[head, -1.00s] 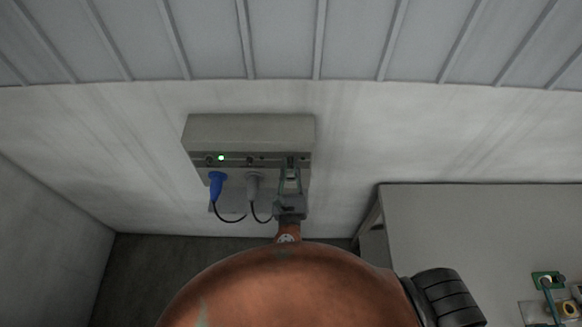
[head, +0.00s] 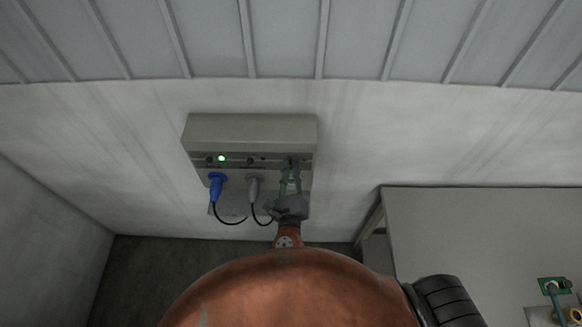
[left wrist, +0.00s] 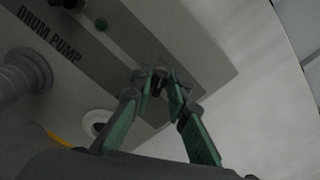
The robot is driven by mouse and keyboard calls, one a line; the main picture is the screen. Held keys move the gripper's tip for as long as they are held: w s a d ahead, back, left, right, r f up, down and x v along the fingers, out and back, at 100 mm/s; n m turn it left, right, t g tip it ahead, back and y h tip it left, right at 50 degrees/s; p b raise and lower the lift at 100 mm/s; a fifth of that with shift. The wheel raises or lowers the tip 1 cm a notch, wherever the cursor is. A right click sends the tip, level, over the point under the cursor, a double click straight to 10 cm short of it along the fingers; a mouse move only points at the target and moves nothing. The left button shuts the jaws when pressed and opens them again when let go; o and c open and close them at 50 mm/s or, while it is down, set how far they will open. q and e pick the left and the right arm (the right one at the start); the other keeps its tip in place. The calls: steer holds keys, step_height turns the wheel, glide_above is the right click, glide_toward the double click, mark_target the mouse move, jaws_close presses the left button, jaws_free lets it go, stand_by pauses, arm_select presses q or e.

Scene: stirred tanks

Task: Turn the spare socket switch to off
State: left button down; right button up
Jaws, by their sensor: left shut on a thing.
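The grey socket box (head: 250,132) is on the wall, with a row of switches on its lower front strip. My left gripper (head: 290,163) is at the right end of that strip, its green fingers pointing up at it. In the left wrist view its fingertips (left wrist: 158,82) are closed on a small dark switch knob (left wrist: 158,87), mostly hidden between them. By its place this is the spare socket switch; its pointing direction cannot be told. A pale round socket (left wrist: 97,122) lies below it, without a plug. My right gripper is not in view.
A blue plug (head: 216,187) and a grey plug (head: 253,188) with hanging cables sit left of my gripper. A green lamp (head: 221,158) is lit above the blue plug. A grey bench (head: 470,220) stands at right, with small parts near its right edge.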

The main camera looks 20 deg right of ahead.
arm_select(q)
steer(key=c, duration=2.1)
jaws_free()
steer(key=shift+s, duration=0.15)
steer(key=v, duration=0.7)
steer(key=shift+s, duration=0.15)
